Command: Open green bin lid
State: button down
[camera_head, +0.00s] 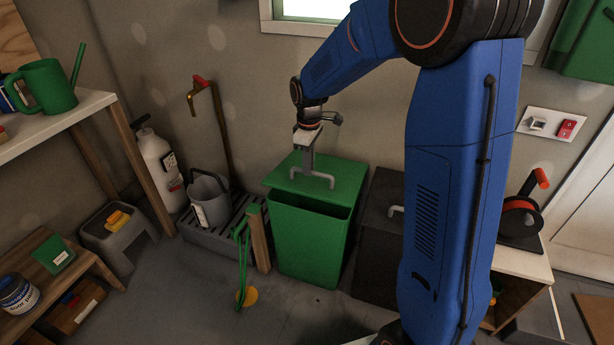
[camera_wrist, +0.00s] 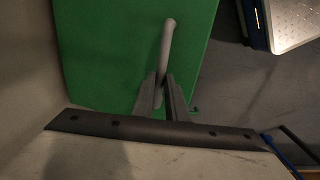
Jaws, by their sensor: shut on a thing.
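The green bin (camera_head: 310,240) stands on the floor against the wall. Its green lid (camera_head: 338,182) is tilted, with a dark gap along the front edge between lid and bin. A grey bar handle (camera_head: 312,178) is on top of the lid. My gripper (camera_head: 308,166) comes down from above and is shut on the handle. In the wrist view the fingers of my gripper (camera_wrist: 167,95) close around the pale handle (camera_wrist: 168,42), with the green lid (camera_wrist: 110,50) behind it. The inside of the bin is too dark to make out.
A black bin (camera_head: 374,255) stands close on the right, partly behind my arm. On the left are a wooden post (camera_head: 259,238), a floor grate with a grey bucket (camera_head: 209,198), and a grey step stool (camera_head: 118,240). A red-handled reel (camera_head: 522,215) sits at right.

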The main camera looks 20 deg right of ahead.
jog(key=w+d+r+g+y, duration=0.2)
jog(key=w+d+r+g, duration=0.1)
jog(key=w+d+r, duration=0.4)
jog(key=shift+w+r, duration=1.1)
jog(key=shift+r, duration=0.8)
jog(key=c, duration=1.8)
grip_release()
jog(key=shift+w+f, duration=0.1)
jog(key=shift+f, duration=0.05)
jog(key=shift+o, duration=0.2)
jog(key=shift+r, duration=0.2)
jog(key=v, duration=0.7)
